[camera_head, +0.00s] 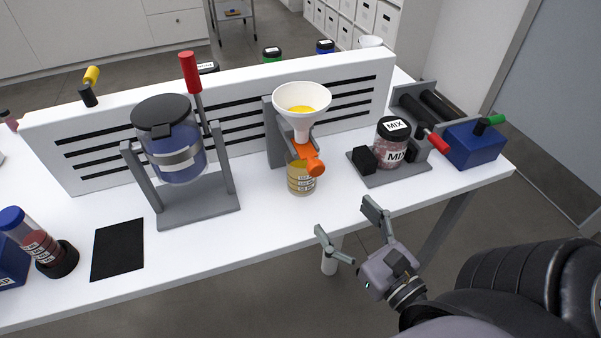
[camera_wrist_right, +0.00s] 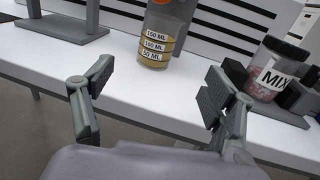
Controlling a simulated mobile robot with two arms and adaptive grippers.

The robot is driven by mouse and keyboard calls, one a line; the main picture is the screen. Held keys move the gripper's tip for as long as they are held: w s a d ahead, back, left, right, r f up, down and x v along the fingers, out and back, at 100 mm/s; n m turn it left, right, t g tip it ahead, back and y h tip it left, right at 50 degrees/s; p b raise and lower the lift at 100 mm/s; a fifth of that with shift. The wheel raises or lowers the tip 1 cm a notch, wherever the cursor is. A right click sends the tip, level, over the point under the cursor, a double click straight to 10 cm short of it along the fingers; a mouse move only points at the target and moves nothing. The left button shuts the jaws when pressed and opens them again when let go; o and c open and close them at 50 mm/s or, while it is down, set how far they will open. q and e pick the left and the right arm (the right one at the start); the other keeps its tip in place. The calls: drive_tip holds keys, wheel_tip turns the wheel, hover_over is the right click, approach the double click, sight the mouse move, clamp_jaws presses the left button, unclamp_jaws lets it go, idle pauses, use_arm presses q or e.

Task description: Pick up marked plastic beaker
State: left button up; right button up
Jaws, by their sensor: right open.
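The marked plastic beaker (camera_head: 300,180) stands upright on the white table under the funnel's orange valve. It holds a yellow-brown content, and the valve hides part of its top. In the right wrist view the beaker (camera_wrist_right: 157,45) shows labels of 150, 100 and 50 ML, ahead of my fingers and between them. My right gripper (camera_head: 345,229) is open and empty at the table's front edge, in front of the beaker and a little to its right. Its two spread fingers also show in the right wrist view (camera_wrist_right: 152,88). My left gripper is not in view.
A white funnel (camera_head: 302,103) with an orange valve (camera_head: 308,158) sits in a grey stand above the beaker. A MIX jar (camera_head: 391,143) stands on a grey rig to the right. A blue container (camera_head: 172,150) hangs in a frame to the left. The tabletop before the beaker is clear.

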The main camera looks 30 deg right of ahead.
sight(311, 178)
drive_tip(key=w, duration=0.3)
drive_tip(key=shift+r, duration=0.1)
drive_tip(key=w+p, duration=0.2)
drive_tip(key=w, duration=0.1)
drive_tip(key=w+p, duration=0.2)
drive_tip(key=w, duration=0.2)
drive_tip(key=shift+d+r, duration=0.1)
drive_tip(key=shift+d, duration=0.1)
drive_tip(key=shift+w, duration=0.4)
drive_tip(key=shift+w+p, duration=0.25)
drive_tip(key=shift+p, duration=0.2)
drive_tip(key=w+p, duration=0.1)
drive_tip(key=w, duration=0.3)
drive_tip(key=shift+p, duration=0.4)
drive_tip(key=shift+w, duration=0.35)
